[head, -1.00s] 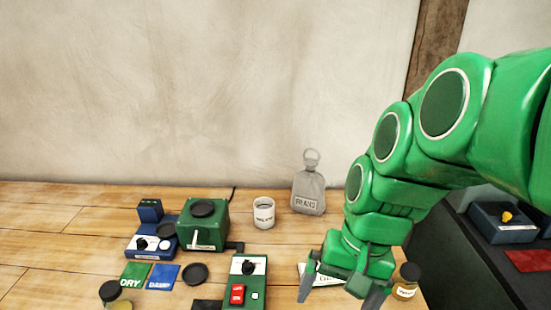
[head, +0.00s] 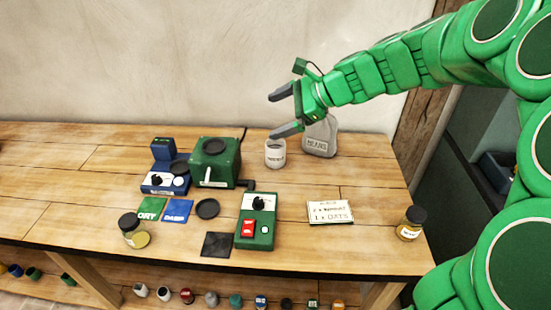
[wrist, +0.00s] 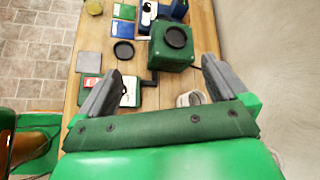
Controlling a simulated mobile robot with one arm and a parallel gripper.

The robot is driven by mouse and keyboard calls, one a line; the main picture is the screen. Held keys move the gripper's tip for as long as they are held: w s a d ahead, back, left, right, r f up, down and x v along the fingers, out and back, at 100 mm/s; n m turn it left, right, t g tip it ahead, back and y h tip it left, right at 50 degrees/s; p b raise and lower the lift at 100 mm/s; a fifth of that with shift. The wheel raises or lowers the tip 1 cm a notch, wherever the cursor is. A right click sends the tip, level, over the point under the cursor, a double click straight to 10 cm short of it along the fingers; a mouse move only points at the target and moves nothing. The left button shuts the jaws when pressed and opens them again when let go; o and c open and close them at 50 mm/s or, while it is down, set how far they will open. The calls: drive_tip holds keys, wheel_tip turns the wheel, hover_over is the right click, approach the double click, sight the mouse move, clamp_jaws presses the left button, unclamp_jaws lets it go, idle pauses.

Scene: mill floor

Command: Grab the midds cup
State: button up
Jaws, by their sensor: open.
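A small white cup (head: 275,155) with dark lettering stands upright at the back of the bench; I take it for the midds cup, though its label is too small to read now. In the wrist view the cup (wrist: 188,99) shows beside the right finger, partly hidden. My gripper (head: 272,115) is open and empty. In the head view it points left, its lower finger just above the cup's rim; I cannot tell whether they touch. In the wrist view both fingers of my gripper (wrist: 163,68) stand wide apart.
A grey labelled bag (head: 320,138) stands right of the cup, partly behind my gripper. A green box (head: 215,163) with a black top is to its left. A green switch unit (head: 256,222), a card (head: 329,212) and jars (head: 411,223) are nearer the front.

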drive_tip(key=w+d+f+m+t+y, duration=0.1)
drive_tip(key=w+m, duration=0.2)
drive_tip(key=w, duration=0.2)
drive_tip(key=w+d+f+m+t, duration=0.1)
drive_tip(key=w+m+t, duration=0.1)
drive_tip(key=w, duration=0.3)
drive_tip(key=m+t, duration=0.1)
drive_tip(key=m, duration=0.3)
hover_over(284, 159)
drive_tip(key=s+d, duration=0.2)
drive_tip(key=d, duration=0.1)
drive_tip(key=f, duration=2.6)
drive_tip(key=shift+w+d, duration=0.1)
drive_tip(key=shift+d, duration=0.1)
drive_tip(key=shift+f, duration=0.15)
drive_tip(key=shift+x, duration=1.35)
drive_tip(key=shift+r+x, duration=0.25)
drive_tip(key=shift+x, duration=1.05)
drive_tip(key=shift+r+x, duration=0.25)
drive_tip(key=shift+x, duration=1)
drive_tip(key=shift+w+a, duration=0.15)
drive_tip(key=shift+a, duration=0.05)
drive_tip(key=c, duration=1.1)
